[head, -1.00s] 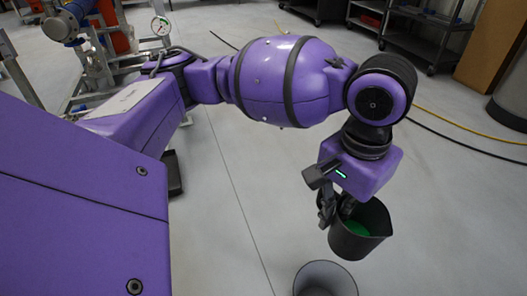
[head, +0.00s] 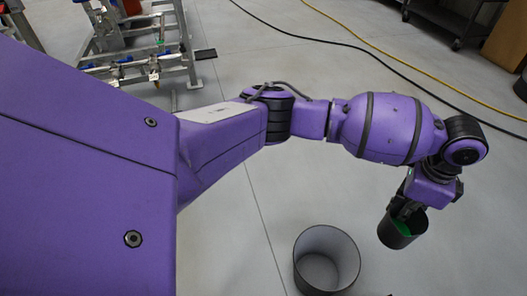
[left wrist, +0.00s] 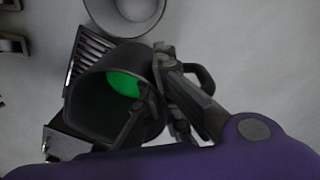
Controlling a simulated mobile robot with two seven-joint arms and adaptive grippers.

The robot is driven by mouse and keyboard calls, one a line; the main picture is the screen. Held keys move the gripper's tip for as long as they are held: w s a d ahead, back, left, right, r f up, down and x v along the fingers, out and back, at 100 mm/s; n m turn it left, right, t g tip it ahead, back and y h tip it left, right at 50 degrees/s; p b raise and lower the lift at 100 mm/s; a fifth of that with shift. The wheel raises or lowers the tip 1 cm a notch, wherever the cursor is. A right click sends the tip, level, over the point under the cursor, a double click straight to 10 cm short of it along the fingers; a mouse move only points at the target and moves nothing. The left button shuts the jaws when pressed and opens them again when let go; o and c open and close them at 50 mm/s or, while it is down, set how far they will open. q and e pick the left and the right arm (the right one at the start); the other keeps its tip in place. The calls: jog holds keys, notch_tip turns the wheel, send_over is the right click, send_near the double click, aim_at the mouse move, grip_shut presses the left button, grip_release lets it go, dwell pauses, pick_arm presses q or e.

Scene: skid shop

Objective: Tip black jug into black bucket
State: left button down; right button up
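The black jug (head: 396,238) hangs from my left gripper (head: 404,208) at the right of the head view, above the floor and roughly upright. Green contents show inside it. In the left wrist view, the jug (left wrist: 85,112) has its open mouth towards the camera. One finger of the gripper (left wrist: 155,108) lies over the mouth and the other by the wall near the handle, shut on the jug's side. The black bucket (head: 352,262) stands on the floor left of the jug, open and apart from it. It also shows at the top of the wrist view (left wrist: 153,22). My right gripper is not in view.
A metal pipe frame (head: 185,62) stands at the upper left. A black hose (head: 345,43) and a yellow cable (head: 400,65) cross the floor behind my arm. A dark cart (head: 450,22) is at the back right. The floor around the bucket is clear.

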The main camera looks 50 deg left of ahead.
pick_arm(q)
jog(key=w+d+f+m+b, duration=0.1)
jog(key=w+f+m+b, duration=0.1)
jog(key=f+m, duration=0.4)
jog(key=w+d+f+m+b, duration=0.2)
jog(key=f+m, duration=0.3)
jog(key=f, duration=0.9)
jog(key=shift+w+f+m, duration=0.15)
jog(key=shift+w+m, duration=0.05)
jog(key=shift+m, duration=0.2)
